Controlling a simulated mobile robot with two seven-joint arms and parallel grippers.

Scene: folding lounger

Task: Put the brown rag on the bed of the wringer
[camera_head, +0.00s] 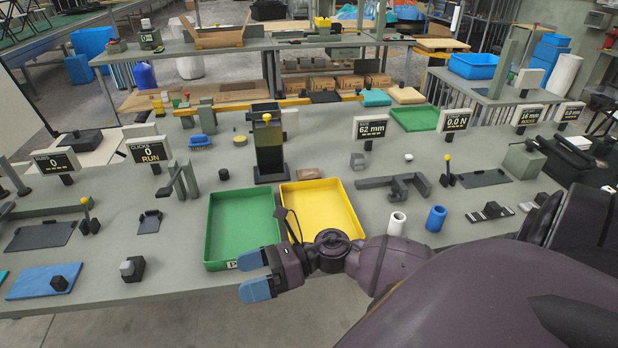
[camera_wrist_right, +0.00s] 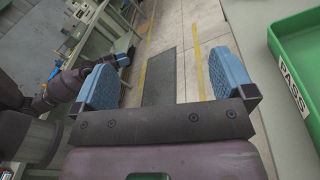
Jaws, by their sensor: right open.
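A small flat brown piece (camera_head: 309,173) lies just behind the yellow tray; a folded tan cloth (camera_head: 406,95) lies at the back. I cannot tell which is the brown rag. I cannot make out for sure which device is the wringer. My left gripper (camera_wrist_right: 120,61) shows partly in the right wrist view; its jaw state is unclear.
A green tray (camera_head: 209,228) and a yellow tray (camera_head: 355,226) lie side by side at the front middle. A dark upright press (camera_head: 268,150) stands behind them. A white cylinder (camera_head: 397,222) and a blue cylinder (camera_head: 436,217) stand right, near my right arm. Lever fixtures stand on both sides.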

